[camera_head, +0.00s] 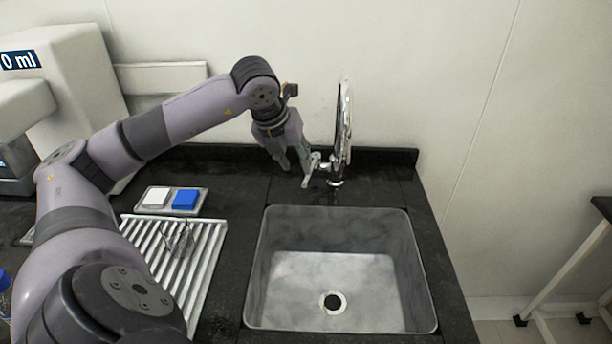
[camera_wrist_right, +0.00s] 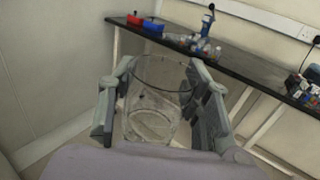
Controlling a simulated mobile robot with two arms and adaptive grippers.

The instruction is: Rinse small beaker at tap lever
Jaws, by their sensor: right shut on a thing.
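The tap (camera_head: 343,130) rises behind the sink (camera_head: 250,270), with its lever (camera_head: 312,168) at its left side near the base. My left gripper (camera_head: 296,172) points down at the lever from the left; its fingers look apart with nothing between them. One finger overlaps the lever, and I cannot tell whether they touch. My right gripper (camera_wrist_right: 160,78) is shut on a clear glass beaker (camera_wrist_right: 152,125) in the right wrist view. The beaker looks empty. The right gripper does not show in the head view.
A white slatted rack (camera_head: 205,262) left of the sink bears another clear glass vessel (camera_head: 178,240). A small tray (camera_head: 149,206) behind it holds a white and a blue block. A bench (camera_wrist_right: 235,68) with several objects shows in the right wrist view. The sink basin is empty.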

